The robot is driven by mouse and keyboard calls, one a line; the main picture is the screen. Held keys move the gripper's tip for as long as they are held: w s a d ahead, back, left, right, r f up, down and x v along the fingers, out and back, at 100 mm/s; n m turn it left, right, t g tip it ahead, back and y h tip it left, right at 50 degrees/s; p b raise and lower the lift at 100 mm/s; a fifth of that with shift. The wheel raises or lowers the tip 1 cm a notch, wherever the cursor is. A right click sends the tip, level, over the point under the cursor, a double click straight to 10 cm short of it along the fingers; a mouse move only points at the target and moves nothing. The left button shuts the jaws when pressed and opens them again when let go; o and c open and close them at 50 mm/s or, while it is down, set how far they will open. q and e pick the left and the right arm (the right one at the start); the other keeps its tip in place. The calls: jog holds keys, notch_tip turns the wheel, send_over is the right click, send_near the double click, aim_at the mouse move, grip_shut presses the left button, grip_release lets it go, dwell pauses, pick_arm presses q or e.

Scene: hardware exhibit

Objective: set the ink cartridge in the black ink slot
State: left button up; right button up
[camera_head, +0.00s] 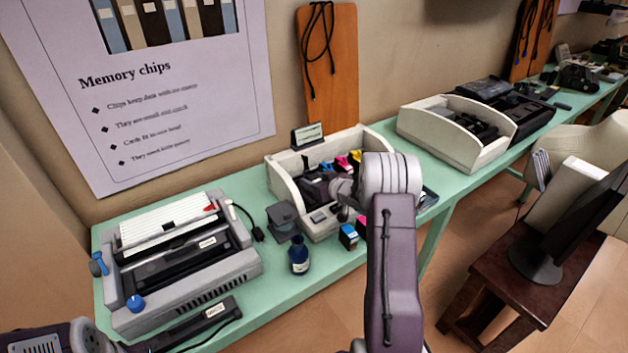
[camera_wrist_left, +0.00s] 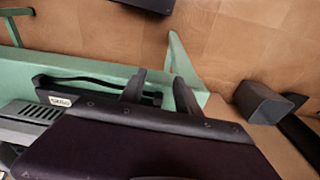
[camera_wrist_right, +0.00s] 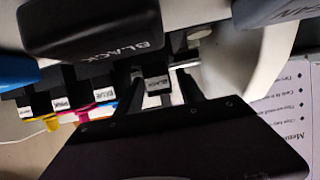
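My right gripper (camera_wrist_right: 160,72) is over the front of the white printer (camera_head: 285,186). In the right wrist view its two fingers stand apart, on either side of a small tag reading BLACK (camera_wrist_right: 157,83). Whether they touch anything there is unclear. A row of labelled slots with yellow, pink and blue parts (camera_wrist_right: 80,108) runs to the left of it. A large black block marked BLACK (camera_wrist_right: 95,30) looms at the upper left, apart from the fingers; I cannot tell if it is the cartridge. My left gripper (camera_wrist_left: 159,85) is open and empty by the table edge.
A blue cartridge (camera_head: 348,237), a dark blue ink bottle (camera_head: 299,255) and a grey block (camera_head: 283,220) stand before the printer. A grey machine (camera_head: 180,260) fills the left of the green table. A white tray (camera_head: 460,140) stands farther right.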

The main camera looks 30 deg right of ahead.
jog(key=shift+s+r, duration=0.1)
jog(key=shift+r, duration=0.4)
jog(key=p+v, duration=0.1)
jog(key=v, duration=1)
jog(key=shift+s, duration=0.45)
